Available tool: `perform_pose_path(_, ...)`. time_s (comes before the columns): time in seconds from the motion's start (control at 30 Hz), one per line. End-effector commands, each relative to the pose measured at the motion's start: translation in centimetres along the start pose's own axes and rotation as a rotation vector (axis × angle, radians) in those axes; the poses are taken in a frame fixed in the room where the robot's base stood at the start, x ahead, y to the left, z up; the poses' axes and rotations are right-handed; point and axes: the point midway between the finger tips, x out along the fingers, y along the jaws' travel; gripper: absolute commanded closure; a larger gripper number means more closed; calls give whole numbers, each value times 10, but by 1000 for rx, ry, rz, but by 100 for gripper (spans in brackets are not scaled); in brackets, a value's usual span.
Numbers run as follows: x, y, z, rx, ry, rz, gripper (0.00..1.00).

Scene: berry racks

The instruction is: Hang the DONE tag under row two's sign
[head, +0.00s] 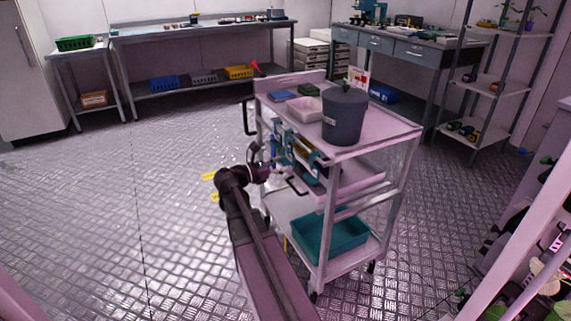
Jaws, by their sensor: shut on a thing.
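My gripper (283,170) is at the left side of the grey cart (385,141), close to the teal hooks or clamps (318,160) on its side. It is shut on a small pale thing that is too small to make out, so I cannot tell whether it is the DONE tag. No DONE lettering is readable anywhere. A pink-white rack post (530,255) with plants and small labels beside it shows at the right edge. Row two's sign cannot be picked out there.
The cart bears a dark lidded bucket (344,115), a pale tray (303,109) and, below, a teal bin (330,238). Benches (190,34) line the back wall, and a shelf unit (490,90) stands at the back right. The metal floor (110,220) on the left is clear.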

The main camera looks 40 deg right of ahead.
Motion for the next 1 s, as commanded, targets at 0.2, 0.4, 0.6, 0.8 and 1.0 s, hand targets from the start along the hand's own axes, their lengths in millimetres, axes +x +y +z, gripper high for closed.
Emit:
perform_pose_path(0.2,-8,0,0,0,0,0,69)
perform_pose_path(0.4,-15,0,0,0,0,0,69)
perform_pose_path(0.6,-22,0,0,0,0,1,69)
perform_pose_path(0.8,-28,0,0,0,0,-1,69)
perform_pose_path(1.0,-29,0,0,0,0,-1,69)
